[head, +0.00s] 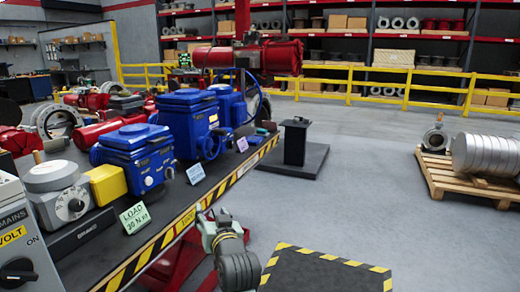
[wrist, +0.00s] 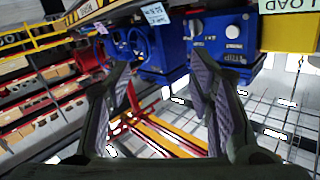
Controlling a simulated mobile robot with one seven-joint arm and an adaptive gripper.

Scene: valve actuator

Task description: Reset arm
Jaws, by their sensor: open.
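My gripper (wrist: 158,60) is open, its two dark fingers wide apart with nothing between them in the wrist view. In the head view my gripper (head: 212,222) and wrist show low, in front of the bench's near edge and below its striped border. The blue actuators on the bench lie beyond the fingertips in the wrist view. One blue actuator (head: 137,155) stands behind the "LOAD 30 Nm" card (head: 135,217), and another (head: 190,120) stands farther along. My gripper is apart from both.
The bench edge (head: 150,250) has yellow-black striping. A black pedestal (head: 296,140) stands past the bench's far end. A striped floor mat (head: 325,272) lies at the bottom. A pallet (head: 470,180) with a metal cylinder (head: 488,155) stands right. The middle floor is clear.

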